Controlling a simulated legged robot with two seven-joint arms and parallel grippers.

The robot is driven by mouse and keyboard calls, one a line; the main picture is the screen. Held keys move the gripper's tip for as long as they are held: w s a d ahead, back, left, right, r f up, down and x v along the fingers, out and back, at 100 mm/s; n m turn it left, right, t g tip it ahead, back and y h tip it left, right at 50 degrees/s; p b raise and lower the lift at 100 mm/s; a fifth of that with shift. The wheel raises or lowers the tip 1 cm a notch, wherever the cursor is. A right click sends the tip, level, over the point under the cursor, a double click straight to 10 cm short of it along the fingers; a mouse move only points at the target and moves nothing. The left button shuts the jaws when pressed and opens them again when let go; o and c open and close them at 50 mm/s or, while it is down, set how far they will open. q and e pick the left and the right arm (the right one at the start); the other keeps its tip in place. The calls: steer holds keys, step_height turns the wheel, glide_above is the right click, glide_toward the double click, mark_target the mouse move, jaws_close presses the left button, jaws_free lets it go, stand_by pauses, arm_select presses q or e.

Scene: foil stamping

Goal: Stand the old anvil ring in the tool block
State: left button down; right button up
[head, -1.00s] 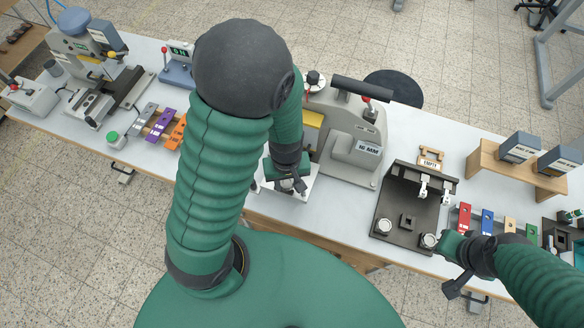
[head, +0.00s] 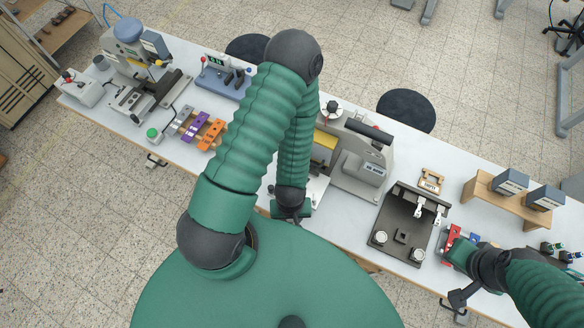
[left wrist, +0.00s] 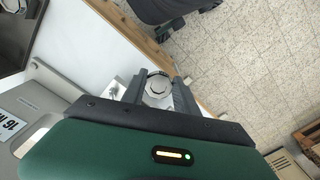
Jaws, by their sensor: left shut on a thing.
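A round silvery ring-shaped piece (left wrist: 158,84), which looks like the old anvil ring, sits between the dark fingers of my left gripper (left wrist: 160,90) in the left wrist view. That gripper is shut on it. In the head view my left gripper (head: 291,210) is at the table's front edge, beside the grey press (head: 350,160); the ring is hidden there. My right gripper (head: 452,256) is by the red block (head: 452,238) at the right; its jaws are not clear. I cannot tell which thing is the tool block.
A black fixture plate (head: 385,220) with two round knobs stands right of the press. Orange (head: 210,134) and purple blocks lie to the left. A wooden shelf (head: 480,190) with grey boxes stands at the right. Bare white table shows between press and fixture.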

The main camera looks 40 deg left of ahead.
arm_select(q)
steer(key=shift+r, duration=0.15)
steer(key=shift+r+p, duration=1.35)
steer(key=shift+p, duration=0.15)
step_height(320, 180, up, 3)
steer(key=p, duration=0.3)
steer(key=shift+r, duration=0.1)
